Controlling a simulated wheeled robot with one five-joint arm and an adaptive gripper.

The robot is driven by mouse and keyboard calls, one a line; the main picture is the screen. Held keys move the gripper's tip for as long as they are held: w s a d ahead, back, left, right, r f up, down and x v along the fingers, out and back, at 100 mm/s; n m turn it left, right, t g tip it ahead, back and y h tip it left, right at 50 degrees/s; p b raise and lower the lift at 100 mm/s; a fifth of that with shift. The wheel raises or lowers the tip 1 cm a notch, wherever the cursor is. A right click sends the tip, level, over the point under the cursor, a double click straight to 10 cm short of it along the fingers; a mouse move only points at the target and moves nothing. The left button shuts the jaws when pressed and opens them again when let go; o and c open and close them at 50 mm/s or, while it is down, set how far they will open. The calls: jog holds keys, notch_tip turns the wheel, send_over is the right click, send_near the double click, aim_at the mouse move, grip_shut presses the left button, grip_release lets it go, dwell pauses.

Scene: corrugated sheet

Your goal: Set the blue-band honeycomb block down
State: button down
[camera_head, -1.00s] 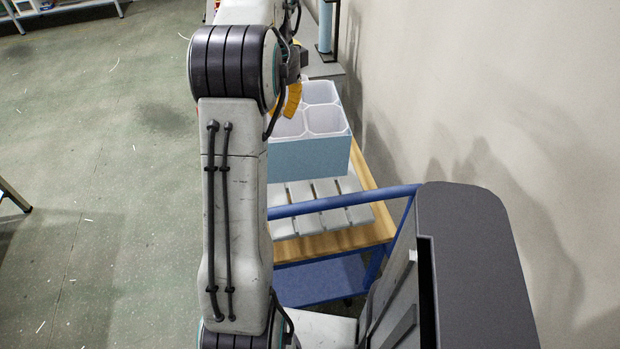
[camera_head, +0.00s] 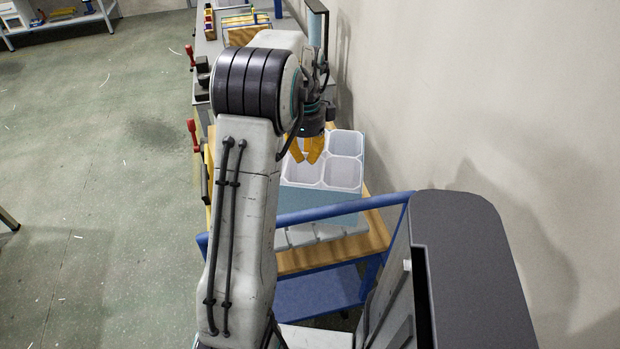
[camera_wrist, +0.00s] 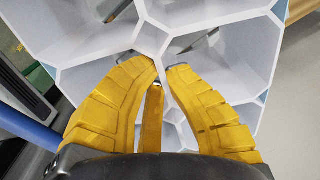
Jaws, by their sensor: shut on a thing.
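The blue-band honeycomb block (camera_head: 343,173) has white open cells and a pale blue outer band. It is over the pale slatted pad on the wood-topped cart in the head view. It looks tilted there, and I cannot tell whether its underside touches the slats. My gripper (camera_head: 306,156), with yellow fingers, is at the block's top, left of its middle. In the wrist view, the block's white walls (camera_wrist: 230,52) fill most of the picture. My gripper (camera_wrist: 166,68) is shut on a cell wall near a junction of cells. My arm hides the block's left part.
The cart (camera_head: 362,240) has a blue rail (camera_head: 330,209) crossing in front of the block. A plain wall (camera_head: 480,90) rises on the right. A bench with wooden racks (camera_head: 247,32) and red-handled clamps (camera_head: 190,55) stands behind. Open green floor (camera_head: 110,180) lies left.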

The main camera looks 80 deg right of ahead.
aim_at(310, 177)
notch_tip(310, 177, down, 3)
jog(key=shift+r, duration=0.2)
jog(key=shift+s+a, duration=0.25)
jog(key=shift+a, duration=0.4)
jog(key=shift+s+a, duration=0.3)
jog(key=shift+a, duration=0.3)
jog(key=shift+s+a, duration=0.25)
jog(key=shift+a, duration=0.4)
jog(key=shift+d+f+p, duration=0.15)
jog(key=shift+f+p, duration=0.15)
jog(key=shift+f, duration=0.3)
jog(key=c, duration=1.4)
grip_release()
jog(key=shift+r, duration=0.1)
notch_tip(310, 177, up, 12)
jog(key=shift+a+p, duration=0.25)
jog(key=shift+p, duration=0.1)
jog(key=shift+w, duration=0.1)
